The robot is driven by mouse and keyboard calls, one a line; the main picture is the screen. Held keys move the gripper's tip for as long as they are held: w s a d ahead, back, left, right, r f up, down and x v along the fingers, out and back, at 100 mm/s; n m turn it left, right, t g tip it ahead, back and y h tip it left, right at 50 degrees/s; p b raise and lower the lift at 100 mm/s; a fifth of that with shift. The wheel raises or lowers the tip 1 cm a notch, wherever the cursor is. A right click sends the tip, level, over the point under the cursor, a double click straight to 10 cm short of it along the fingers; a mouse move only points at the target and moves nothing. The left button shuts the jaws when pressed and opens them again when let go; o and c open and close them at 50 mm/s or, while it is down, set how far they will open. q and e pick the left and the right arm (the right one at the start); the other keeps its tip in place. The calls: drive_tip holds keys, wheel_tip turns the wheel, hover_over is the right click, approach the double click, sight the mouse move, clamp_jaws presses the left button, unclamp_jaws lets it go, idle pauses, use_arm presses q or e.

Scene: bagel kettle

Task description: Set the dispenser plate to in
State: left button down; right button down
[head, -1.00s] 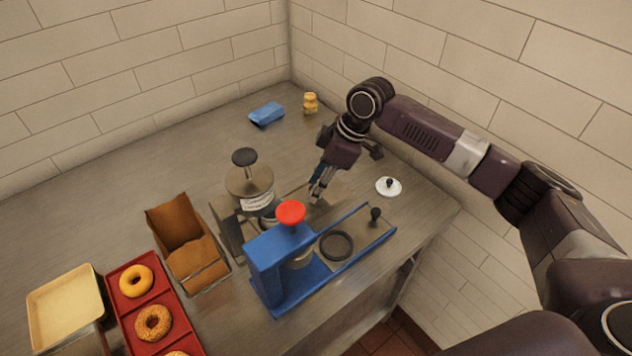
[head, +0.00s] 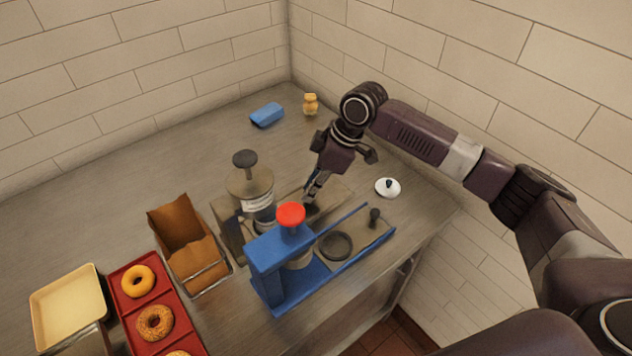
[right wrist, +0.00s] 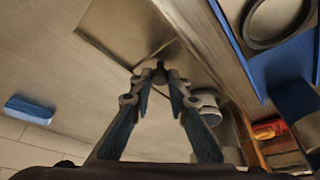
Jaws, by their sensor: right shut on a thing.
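The steel dispenser (head: 249,184) with a black top knob stands mid-counter. Its flat plate (head: 335,193) shows to the right of it, partly behind my gripper and the blue press. My right gripper (head: 312,196) points down over the plate, just right of the dispenser. In the right wrist view its fingertips (right wrist: 160,76) close on a small dark knob (right wrist: 159,68) on the plate. How far the plate sits in the dispenser is hard to tell. My left gripper is not in view.
A blue press (head: 275,255) with a red knob (head: 291,214) stands close in front. A white lid (head: 387,187) lies to the right. A paper bag (head: 180,228), a red tray (head: 125,318) of bagels and a blue block (head: 267,114) are on the counter. The back left is clear.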

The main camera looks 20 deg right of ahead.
drive_tip(key=shift+s+a+r+p, duration=0.1)
drive_tip(key=shift+s+a+p, duration=0.1)
drive_tip(key=shift+a, duration=0.2)
drive_tip(key=shift+s+a+r+p, duration=0.1)
drive_tip(key=shift+s+a+p, duration=0.05)
drive_tip(key=shift+a, duration=0.25)
drive_tip(key=shift+s+a+f, duration=0.1)
drive_tip(key=shift+a+f, duration=0.05)
drive_tip(key=shift+a, duration=0.25)
drive_tip(key=c, duration=1.8)
unclamp_jaws()
drive_tip(key=shift+a, duration=0.1)
drive_tip(key=shift+d+r, duration=0.3)
drive_tip(key=shift+r, duration=0.1)
drive_tip(key=v, duration=1.1)
drive_tip(key=shift+s, duration=0.15)
